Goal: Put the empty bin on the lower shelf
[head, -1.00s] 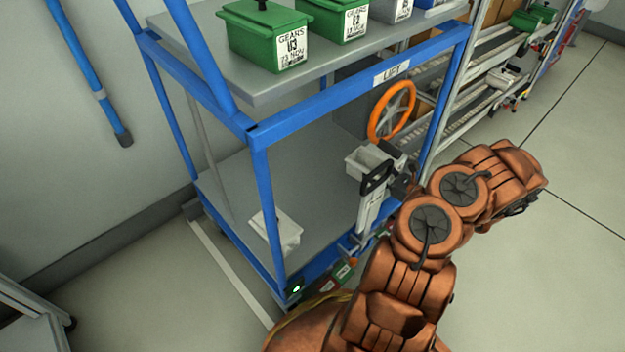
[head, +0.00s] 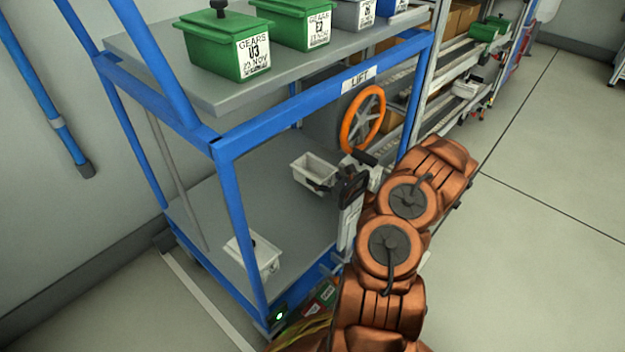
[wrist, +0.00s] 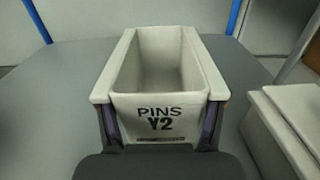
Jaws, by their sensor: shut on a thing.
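The empty bin (head: 314,172) is an open light-grey box, held over the lower shelf (head: 215,190) of the blue-framed cart. In the wrist view the bin (wrist: 160,106) reads "PINS V2" and its inside is bare. My gripper (head: 328,187) is shut on the bin's labelled end, with a dark finger at each side. I cannot tell whether the bin's underside touches the shelf. Another light-grey box (head: 252,256), with a lid and dark knob, stands at the shelf's near left corner; a pale lidded box also shows at the right of the wrist view (wrist: 284,120).
The upper shelf (head: 135,60) carries green lidded bins (head: 228,45) and other bins. A blue post (head: 240,235) stands at the near corner. An orange handwheel (head: 362,118) is behind the held bin. The shelf's middle is clear.

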